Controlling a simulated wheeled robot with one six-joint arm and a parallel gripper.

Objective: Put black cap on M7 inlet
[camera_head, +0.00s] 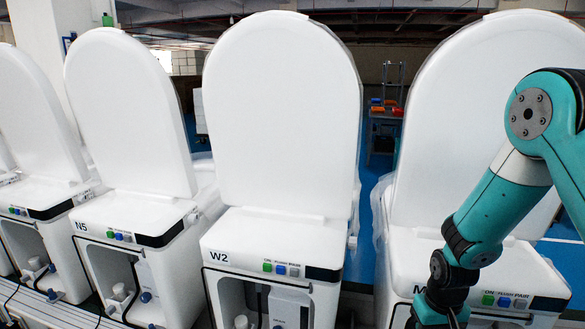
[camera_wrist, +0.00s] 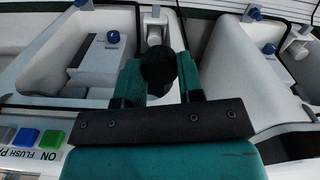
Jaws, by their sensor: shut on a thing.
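My gripper (camera_wrist: 160,75) is shut on the black cap (camera_wrist: 158,64), which sits between its two teal fingers in the wrist view. Just beyond the cap is a white fitting (camera_wrist: 154,22) inside the open bay of a toilet unit; I cannot tell whether they touch. A blue knob (camera_wrist: 113,37) stands on a grey-white block to the left of it. In the head view my arm reaches down in front of the rightmost toilet (camera_head: 470,262), whose label is mostly covered by the arm. My gripper and the cap are out of that view.
Toilet W2 (camera_head: 275,240) and toilet N5 (camera_head: 135,215) stand in a row to the left, lids raised. Green and blue buttons (camera_wrist: 52,138) are on the panel beside my gripper. Another bay with a blue knob (camera_wrist: 268,48) is at the right. Bay walls flank the fingers.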

